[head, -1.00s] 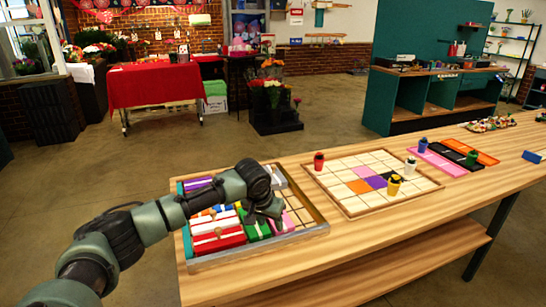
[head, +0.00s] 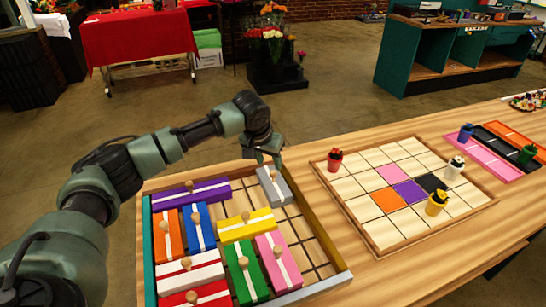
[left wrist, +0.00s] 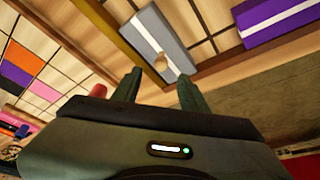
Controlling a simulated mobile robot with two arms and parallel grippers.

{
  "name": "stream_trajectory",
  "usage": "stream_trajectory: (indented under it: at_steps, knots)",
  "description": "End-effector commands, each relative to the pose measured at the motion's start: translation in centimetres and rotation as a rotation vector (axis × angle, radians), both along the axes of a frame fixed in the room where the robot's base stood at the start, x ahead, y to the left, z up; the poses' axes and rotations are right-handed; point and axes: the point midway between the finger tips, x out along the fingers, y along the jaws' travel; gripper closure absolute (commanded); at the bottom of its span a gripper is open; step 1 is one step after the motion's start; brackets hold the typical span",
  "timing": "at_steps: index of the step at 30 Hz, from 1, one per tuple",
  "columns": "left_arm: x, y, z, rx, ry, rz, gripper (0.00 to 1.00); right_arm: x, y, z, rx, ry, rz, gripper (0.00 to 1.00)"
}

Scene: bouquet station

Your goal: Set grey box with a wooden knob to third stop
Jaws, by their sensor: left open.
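The grey box (head: 281,194) has a white stripe and a wooden knob (head: 273,174). It lies at the far right of the sliding-box tray (head: 329,254), just right of the purple box (head: 180,195). My left gripper (head: 268,163) is open and empty, just past the far end of the grey box. In the left wrist view the grey box (left wrist: 148,33) and its knob (left wrist: 160,62) show ahead, between the lines of my two open fingers (left wrist: 160,80). The fingers look apart from the knob. No stop marks can be made out. My right gripper is not in view.
An orange box (head: 168,240), a blue box (head: 199,228), a yellow box (head: 243,229), a green box (head: 244,274), a pink box (head: 278,262) and white and red boxes crowd the tray. Bare grid shows below the grey box. A gridded board (head: 352,216) with small pots stands right.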

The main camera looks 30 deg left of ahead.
Motion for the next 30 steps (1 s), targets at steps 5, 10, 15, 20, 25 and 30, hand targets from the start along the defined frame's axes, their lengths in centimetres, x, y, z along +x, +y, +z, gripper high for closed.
stream_trajectory:
  at_steps: [5, 10, 15, 20, 25, 30]
  knots:
    - [0.2, 0.0, -0.5, 0.0, 0.003, 0.001, 0.57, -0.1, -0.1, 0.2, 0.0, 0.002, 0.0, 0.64]
    - [1.0, 0.0, -2.5, 0.0, 0.004, 0.001, 0.57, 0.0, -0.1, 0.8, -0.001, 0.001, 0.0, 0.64]
    - [2.0, 0.1, -5.1, 0.0, 0.003, 0.001, 0.57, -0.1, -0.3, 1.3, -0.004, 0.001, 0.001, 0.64]
    - [2.7, 0.1, -6.7, 0.0, 0.002, 0.001, 0.57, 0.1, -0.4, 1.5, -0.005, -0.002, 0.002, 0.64]
    - [2.9, 0.1, -7.3, 0.0, 0.001, 0.0, 0.57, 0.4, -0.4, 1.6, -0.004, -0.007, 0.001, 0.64]
    - [2.9, 0.1, -7.3, 0.0, 0.001, 0.0, 0.57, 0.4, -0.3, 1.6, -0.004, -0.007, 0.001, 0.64]
